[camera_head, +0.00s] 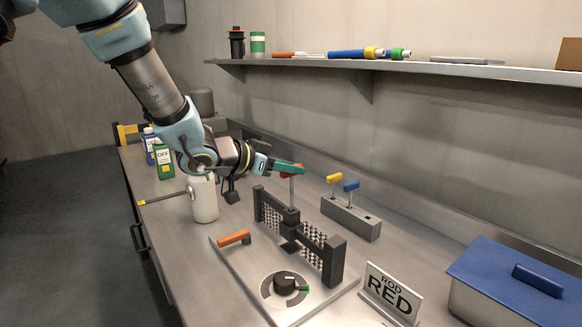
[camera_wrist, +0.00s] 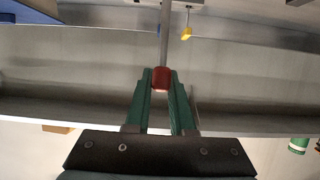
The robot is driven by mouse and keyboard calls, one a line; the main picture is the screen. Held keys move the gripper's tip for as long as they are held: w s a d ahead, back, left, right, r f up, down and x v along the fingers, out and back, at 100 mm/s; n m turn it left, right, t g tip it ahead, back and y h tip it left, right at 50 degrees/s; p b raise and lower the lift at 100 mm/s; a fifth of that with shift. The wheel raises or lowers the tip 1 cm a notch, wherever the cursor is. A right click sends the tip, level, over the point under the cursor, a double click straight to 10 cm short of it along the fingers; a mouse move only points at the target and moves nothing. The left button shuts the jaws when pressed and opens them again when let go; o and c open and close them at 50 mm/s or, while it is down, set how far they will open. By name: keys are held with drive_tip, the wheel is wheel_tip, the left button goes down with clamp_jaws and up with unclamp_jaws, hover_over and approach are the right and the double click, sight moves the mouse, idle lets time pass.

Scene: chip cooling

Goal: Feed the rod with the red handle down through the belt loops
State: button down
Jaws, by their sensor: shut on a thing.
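My gripper (camera_head: 291,169) is shut on the red handle (camera_head: 290,173) of a rod, above the belt fixture. In the wrist view the red handle (camera_wrist: 161,79) sits between the green fingers (camera_wrist: 161,88). The thin grey rod (camera_head: 291,192) hangs straight down from the handle in the head view. Its lower end is at the dark middle block (camera_head: 291,216), where two mesh belts (camera_head: 313,238) meet between black posts (camera_head: 333,262). I cannot tell whether the tip is inside the loops or just behind or above them.
A grey rack (camera_head: 350,218) behind holds rods with yellow (camera_head: 334,178) and blue (camera_head: 351,186) handles. A base plate carries a dial (camera_head: 285,283) and an orange handle (camera_head: 234,237). A sign (camera_head: 391,295) reads "ROD RED". A white bottle (camera_head: 204,200) and a blue-lidded box (camera_head: 515,280) stand nearby.

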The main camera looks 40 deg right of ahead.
sight(291, 185)
drive_tip(key=shift+f+b, duration=1.15)
drive_tip(key=shift+f, duration=0.6)
drive_tip(key=shift+f+b, duration=0.3)
drive_tip(key=shift+f, duration=0.1)
drive_tip(key=c, duration=0.7)
unclamp_jaws()
drive_tip(key=shift+a, duration=0.1)
drive_tip(key=b+v, duration=0.1)
drive_tip(key=v, duration=0.9)
drive_tip(key=shift+a+r, duration=0.2)
drive_tip(key=shift+a, duration=0.05)
